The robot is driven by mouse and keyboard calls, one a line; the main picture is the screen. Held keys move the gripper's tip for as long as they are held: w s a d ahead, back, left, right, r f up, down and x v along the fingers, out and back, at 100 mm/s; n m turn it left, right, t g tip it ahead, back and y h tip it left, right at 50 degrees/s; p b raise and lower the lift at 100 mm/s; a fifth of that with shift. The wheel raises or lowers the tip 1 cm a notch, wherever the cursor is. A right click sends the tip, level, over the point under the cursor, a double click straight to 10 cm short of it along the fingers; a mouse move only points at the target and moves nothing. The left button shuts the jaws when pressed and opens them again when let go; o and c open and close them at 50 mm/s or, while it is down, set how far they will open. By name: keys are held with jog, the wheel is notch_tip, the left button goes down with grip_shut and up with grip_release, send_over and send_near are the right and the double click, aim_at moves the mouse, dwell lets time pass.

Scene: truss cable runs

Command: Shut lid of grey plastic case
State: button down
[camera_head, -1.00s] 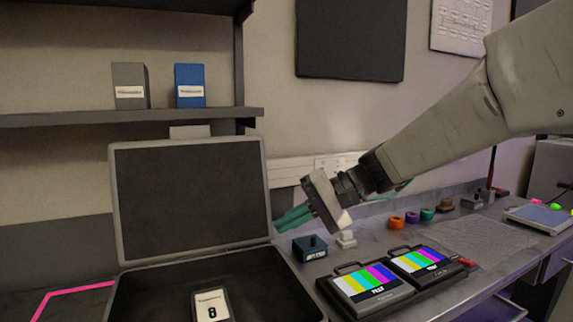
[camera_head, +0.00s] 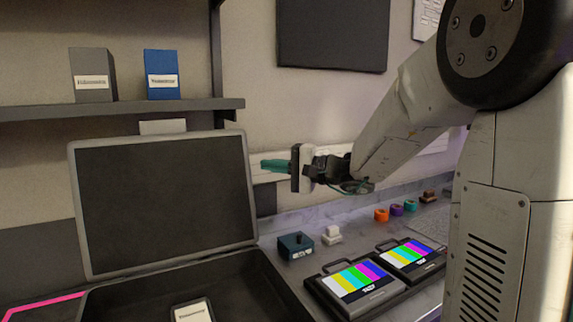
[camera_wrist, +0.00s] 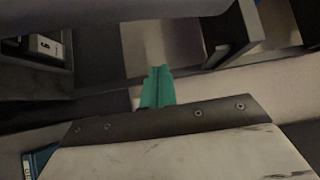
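The grey plastic case (camera_head: 235,292) lies open on the bench at the lower left of the head view. Its lid (camera_head: 165,205) stands up at the back, dark inside with a light grey rim. A labelled device (camera_head: 192,310) lies inside the case, cut off by the frame edge. My gripper (camera_head: 268,165) is just right of the lid's upper right edge, pointing left, and holds nothing visible. Its teal fingers (camera_wrist: 157,88) look closed together in the wrist view. Whether they touch the lid is not clear.
A dark blue knobbed box (camera_head: 297,246) and a white block (camera_head: 331,235) stand right of the case. Two colour-bar monitors (camera_head: 355,283) lie further right. A shelf (camera_head: 120,110) with a grey box (camera_head: 91,75) and a blue box (camera_head: 161,74) hangs above the lid.

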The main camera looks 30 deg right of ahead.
aim_at(235, 176)
jog(key=a, duration=0.8)
dwell(1.0)
dwell(0.9)
jog(key=shift+s+a, duration=0.1)
jog(key=shift+s, duration=3.6)
jog(key=shift+w+r, duration=0.1)
